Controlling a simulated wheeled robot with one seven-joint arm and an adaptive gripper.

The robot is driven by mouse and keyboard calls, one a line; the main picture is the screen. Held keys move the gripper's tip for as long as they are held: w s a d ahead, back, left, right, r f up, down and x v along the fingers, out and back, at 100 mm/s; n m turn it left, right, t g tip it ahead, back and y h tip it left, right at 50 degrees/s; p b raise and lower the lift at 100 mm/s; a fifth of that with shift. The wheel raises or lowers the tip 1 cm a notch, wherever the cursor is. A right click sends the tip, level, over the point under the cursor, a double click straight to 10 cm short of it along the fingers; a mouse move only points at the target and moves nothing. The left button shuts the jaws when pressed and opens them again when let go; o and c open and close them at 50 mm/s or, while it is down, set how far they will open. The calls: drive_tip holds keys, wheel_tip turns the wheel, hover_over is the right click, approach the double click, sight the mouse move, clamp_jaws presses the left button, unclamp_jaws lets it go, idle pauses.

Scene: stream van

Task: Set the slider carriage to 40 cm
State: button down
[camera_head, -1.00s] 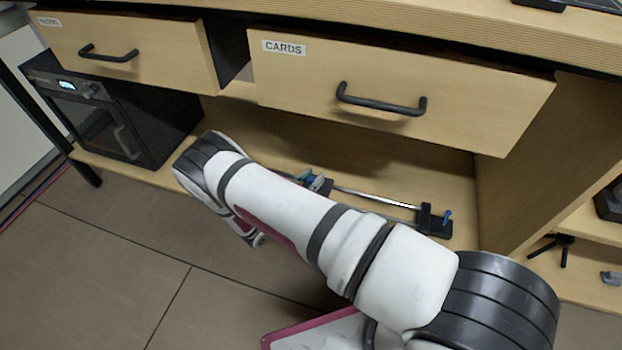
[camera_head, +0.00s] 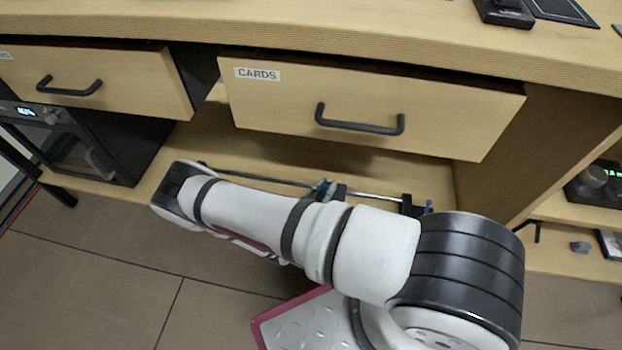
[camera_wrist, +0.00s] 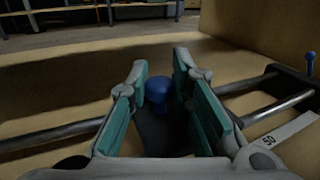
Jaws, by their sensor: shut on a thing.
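The slider lies on the low shelf under the drawers, its metal rails (camera_head: 376,196) running left to right. The carriage (camera_head: 337,192) sits on the rails and is partly hidden by my arm in the head view. Its blue knob (camera_wrist: 158,91) stands between my fingers in the wrist view. My gripper (camera_wrist: 160,85) is shut on this knob; its teal pads are on either side. It is hidden behind my arm in the head view. A pale scale strip (camera_wrist: 285,134) with a "50" mark lies right of the gripper. The carriage's exact reading cannot be told.
The right end block (camera_head: 409,205) has another blue knob (camera_wrist: 309,62). The CARDS drawer (camera_head: 370,105) overhangs the shelf. A wooden side panel (camera_head: 550,140) stands at the right. A black oven-like unit (camera_head: 105,150) stands at the left.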

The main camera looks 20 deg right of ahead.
drive_tip(key=shift+f, duration=0.1)
drive_tip(key=c, duration=1.5)
unclamp_jaws()
drive_tip(key=shift+o, duration=0.2)
drive_tip(key=v, duration=1.2)
drive_tip(key=shift+a, duration=0.1)
